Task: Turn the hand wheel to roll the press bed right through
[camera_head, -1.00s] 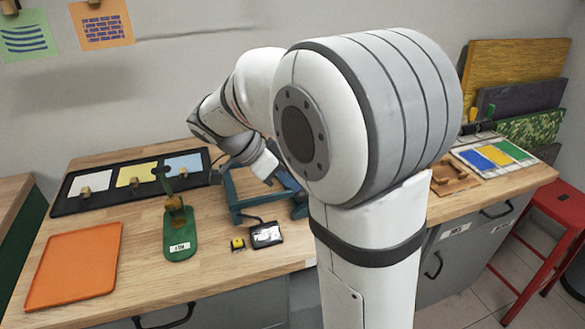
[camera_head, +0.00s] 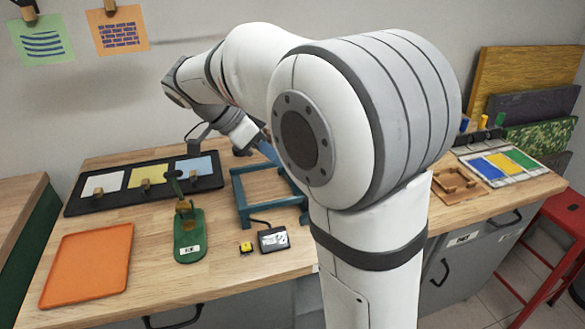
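The press is a blue frame (camera_head: 268,198) on the wooden bench. Its right part and top are hidden behind my arm. The hand wheel is not visible; my arm covers the area where the press continues. My gripper (camera_head: 246,150) is small in view, above the back left of the press frame. Its fingers are partly hidden and too small to show whether they are open or shut, or whether they touch anything.
A black tray (camera_head: 75,207) with colored sheets lies at the back. Several colored boards (camera_head: 525,77) lean at the right, beside a red stool (camera_head: 563,222).

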